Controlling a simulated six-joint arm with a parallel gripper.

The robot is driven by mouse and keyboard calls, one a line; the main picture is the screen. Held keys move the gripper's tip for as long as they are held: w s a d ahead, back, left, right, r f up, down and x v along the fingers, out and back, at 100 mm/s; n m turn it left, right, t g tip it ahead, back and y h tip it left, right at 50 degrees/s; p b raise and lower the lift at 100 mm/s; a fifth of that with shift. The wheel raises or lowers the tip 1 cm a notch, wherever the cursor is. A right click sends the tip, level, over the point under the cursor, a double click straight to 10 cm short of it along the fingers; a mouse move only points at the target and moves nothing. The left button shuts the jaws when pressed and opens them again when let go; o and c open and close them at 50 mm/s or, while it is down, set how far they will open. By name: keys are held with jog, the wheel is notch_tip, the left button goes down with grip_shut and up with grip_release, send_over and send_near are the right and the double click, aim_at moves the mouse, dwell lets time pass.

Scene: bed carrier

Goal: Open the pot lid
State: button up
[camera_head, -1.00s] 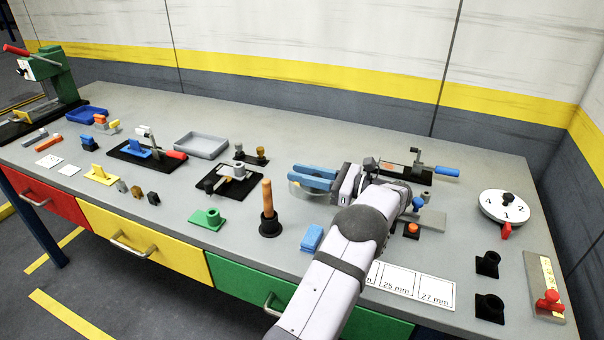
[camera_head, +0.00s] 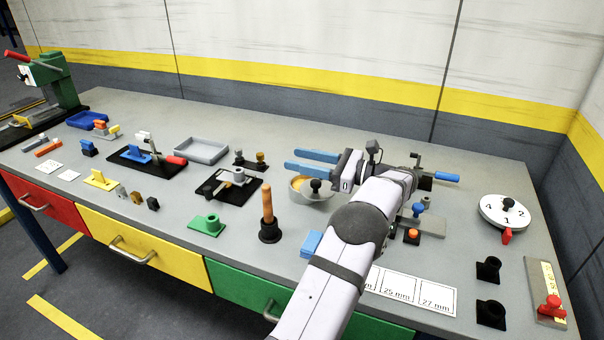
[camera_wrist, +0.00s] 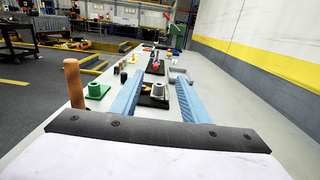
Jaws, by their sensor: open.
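The pot (camera_head: 297,193) is a small round grey vessel on the table in the head view, left of my wrist. A black knob (camera_head: 315,185) shows at its right side. A yellowish patch shows at the pot's left; I cannot tell how the lid sits. My gripper (camera_head: 291,159) has two blue fingers pointing left, spread apart and empty, above and behind the pot. In the wrist view the open fingers of my gripper (camera_wrist: 160,76) show with nothing between their tips. The pot is not clearly seen there.
A wooden-handled plunger (camera_head: 268,215) stands left of the pot. A black fixture (camera_head: 228,184) lies further left, and a grey tray (camera_head: 201,150) sits behind it. A blue block (camera_head: 311,243) lies in front. A white dial (camera_head: 503,210) is at the right.

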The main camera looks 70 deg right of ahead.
jog(key=shift+r, duration=2.1)
